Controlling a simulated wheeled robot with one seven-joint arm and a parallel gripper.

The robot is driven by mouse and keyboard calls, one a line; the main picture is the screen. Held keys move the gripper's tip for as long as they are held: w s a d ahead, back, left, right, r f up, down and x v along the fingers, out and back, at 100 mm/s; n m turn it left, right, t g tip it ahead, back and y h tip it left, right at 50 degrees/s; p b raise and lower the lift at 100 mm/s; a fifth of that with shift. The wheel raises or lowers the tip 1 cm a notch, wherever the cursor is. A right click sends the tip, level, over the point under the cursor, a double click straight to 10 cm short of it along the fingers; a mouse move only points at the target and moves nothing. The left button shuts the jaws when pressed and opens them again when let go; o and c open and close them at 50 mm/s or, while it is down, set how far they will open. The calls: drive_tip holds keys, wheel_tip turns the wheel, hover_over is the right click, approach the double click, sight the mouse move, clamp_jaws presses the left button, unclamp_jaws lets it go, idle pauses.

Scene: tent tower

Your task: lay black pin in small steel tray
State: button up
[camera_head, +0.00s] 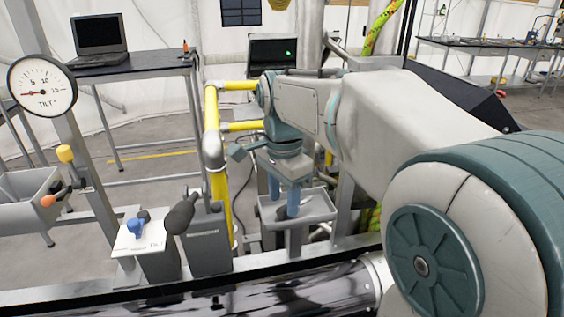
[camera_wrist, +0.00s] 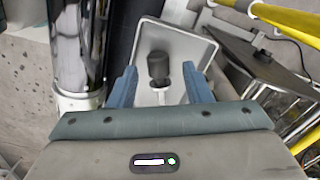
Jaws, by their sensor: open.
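The small steel tray (camera_head: 322,208) is a shallow grey tray on a post, near the middle of the head view. It also fills the upper middle of the wrist view (camera_wrist: 195,45). The black pin (camera_wrist: 158,68) shows inside the tray's outline in the wrist view, between my fingers and apart from both. Whether it rests fully on the tray floor I cannot tell. The wrist view also shows my gripper (camera_wrist: 160,88) open.
Yellow pipe rails (camera_head: 213,130) stand left of my gripper. A black-handled lever (camera_head: 182,212) and a white box with a blue knob (camera_head: 139,223) stand further left. A shiny metal cylinder (camera_wrist: 78,50) lies beside the tray. A tilt gauge (camera_head: 42,86) stands at far left.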

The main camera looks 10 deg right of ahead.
wheel_tip(320, 180, up, 12)
drive_tip(key=p, duration=0.1)
drive_tip(key=shift+a, duration=0.15)
drive_tip(key=shift+f, duration=0.1)
